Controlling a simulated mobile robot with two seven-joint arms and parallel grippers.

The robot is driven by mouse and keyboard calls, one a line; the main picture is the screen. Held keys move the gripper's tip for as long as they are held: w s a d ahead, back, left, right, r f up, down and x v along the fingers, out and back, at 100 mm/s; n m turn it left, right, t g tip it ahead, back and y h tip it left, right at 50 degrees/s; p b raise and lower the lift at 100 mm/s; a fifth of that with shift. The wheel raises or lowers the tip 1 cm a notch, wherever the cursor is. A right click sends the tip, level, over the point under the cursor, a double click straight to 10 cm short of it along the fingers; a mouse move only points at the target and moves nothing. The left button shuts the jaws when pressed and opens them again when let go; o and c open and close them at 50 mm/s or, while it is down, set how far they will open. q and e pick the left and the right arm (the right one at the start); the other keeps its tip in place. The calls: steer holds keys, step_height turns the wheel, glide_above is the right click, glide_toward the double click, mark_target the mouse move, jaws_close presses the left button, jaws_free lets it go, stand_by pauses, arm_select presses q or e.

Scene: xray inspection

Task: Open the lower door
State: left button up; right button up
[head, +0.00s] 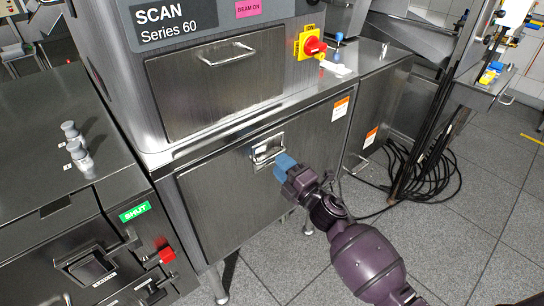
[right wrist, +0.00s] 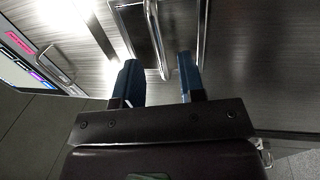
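The lower door (head: 225,195) is a brushed-metal panel below the scanner and looks closed. Its handle (head: 268,149) is a metal bar in a recessed plate near the door's upper middle. In the right wrist view, the handle bar (right wrist: 154,38) stands out in front of the panel. My right gripper (head: 284,163) is just at the lower right of the handle. In the right wrist view, my right gripper (right wrist: 158,68) has its two blue fingers apart, with the handle's near end between or just beyond them. Contact cannot be told. My left gripper is not in view.
An upper drawer front (head: 215,85) with its own handle sits above. A red and yellow switch (head: 312,46) is at its right. A cabinet (head: 95,185) with knobs stands close on the left. Black cables (head: 435,180) lie on the floor at right. Floor in front is partly clear.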

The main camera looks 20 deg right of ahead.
mark_target(272, 157)
steer(key=shift+x, duration=2.15)
jaws_close()
